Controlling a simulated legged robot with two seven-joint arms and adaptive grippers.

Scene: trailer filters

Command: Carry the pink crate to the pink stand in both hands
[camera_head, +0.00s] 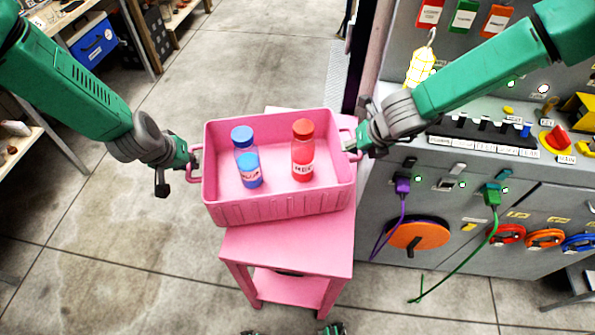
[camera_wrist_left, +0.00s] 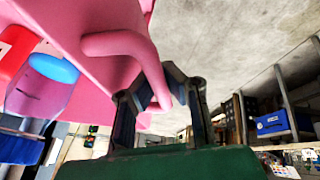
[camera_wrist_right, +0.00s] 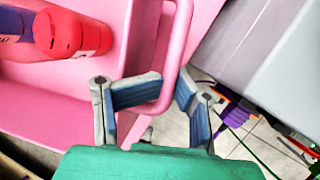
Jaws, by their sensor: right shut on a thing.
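The pink crate (camera_head: 285,205) is upright and over the pink stand (camera_head: 290,245) in the head view. I cannot tell whether its bottom touches the stand top. It holds a blue bottle (camera_head: 247,160) and a red bottle (camera_head: 302,155), both upright. My right gripper (camera_head: 355,143) is shut on the crate's right handle, which passes between its fingers in the right wrist view (camera_wrist_right: 172,92). My left gripper (camera_head: 190,160) is at the left handle, whose bar (camera_wrist_left: 120,43) runs between its fingers in the left wrist view. Whether those fingers are closed on it is unclear.
A grey control panel (camera_head: 450,220) with cables, an orange reel (camera_head: 418,234) and switches stands close on the right. Shelving with a blue box (camera_head: 93,45) is at the upper left. The concrete floor (camera_head: 110,240) left of the stand is clear.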

